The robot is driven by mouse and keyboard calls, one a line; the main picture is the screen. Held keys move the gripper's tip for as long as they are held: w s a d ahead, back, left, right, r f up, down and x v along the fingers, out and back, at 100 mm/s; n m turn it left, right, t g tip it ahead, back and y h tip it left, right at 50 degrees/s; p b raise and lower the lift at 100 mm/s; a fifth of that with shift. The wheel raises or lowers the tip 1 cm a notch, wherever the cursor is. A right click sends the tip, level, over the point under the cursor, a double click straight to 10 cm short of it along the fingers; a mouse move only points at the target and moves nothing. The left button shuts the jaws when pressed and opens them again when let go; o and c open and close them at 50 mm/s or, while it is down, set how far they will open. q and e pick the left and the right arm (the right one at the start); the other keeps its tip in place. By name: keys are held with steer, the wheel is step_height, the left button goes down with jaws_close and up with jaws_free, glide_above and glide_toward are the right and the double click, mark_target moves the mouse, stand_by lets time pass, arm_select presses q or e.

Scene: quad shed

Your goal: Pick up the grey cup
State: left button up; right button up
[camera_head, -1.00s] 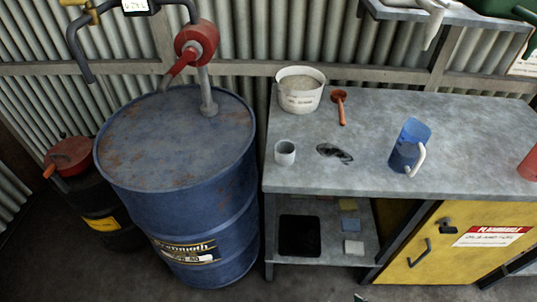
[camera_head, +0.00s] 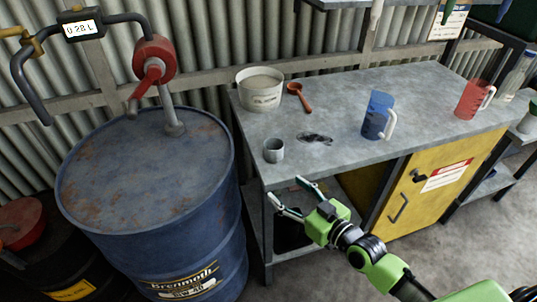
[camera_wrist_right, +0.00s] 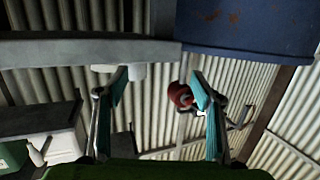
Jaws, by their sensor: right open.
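The small grey cup (camera_head: 273,150) stands upright near the front left corner of the grey workbench (camera_head: 345,152) in the head view. My right gripper (camera_head: 287,191) is open and empty, in front of the bench's front edge, below and slightly right of the cup, apart from it. In the right wrist view its two fingers (camera_wrist_right: 160,76) are spread, and the picture is upside down. A pale shape (camera_wrist_right: 137,71) beside one finger there looks like the cup, partly hidden. My left gripper is not in view.
A white bucket (camera_head: 260,95) and an orange scoop (camera_head: 299,96) are behind the cup, a dark stain (camera_head: 314,139) and blue jug (camera_head: 376,118) to its right. A red jug (camera_head: 473,100) is farther right. A blue drum (camera_head: 150,215) stands left of the bench.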

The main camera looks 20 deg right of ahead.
mark_target(280, 151)
steer(key=d+r, duration=0.1)
steer(key=w+d+r+t, duration=0.1)
steer(key=w+d+t, duration=0.1)
steer(key=d, duration=0.1)
steer(key=shift+w+d+r+m+h, duration=0.1)
steer(key=shift+w+r+m+h, duration=0.15)
steer(key=shift+r+m+h, duration=0.15)
steer(key=x, duration=0.4)
steer(key=p+x, duration=0.1)
steer(key=x, duration=0.3)
steer(key=shift+w+r, duration=0.25)
steer(key=shift+w, duration=0.1)
steer(key=shift+w+r, duration=0.1)
steer(key=shift+w, duration=0.45)
steer(key=x, duration=0.4)
steer(key=shift+a+f, duration=0.25)
steer(key=shift+a, duration=0.1)
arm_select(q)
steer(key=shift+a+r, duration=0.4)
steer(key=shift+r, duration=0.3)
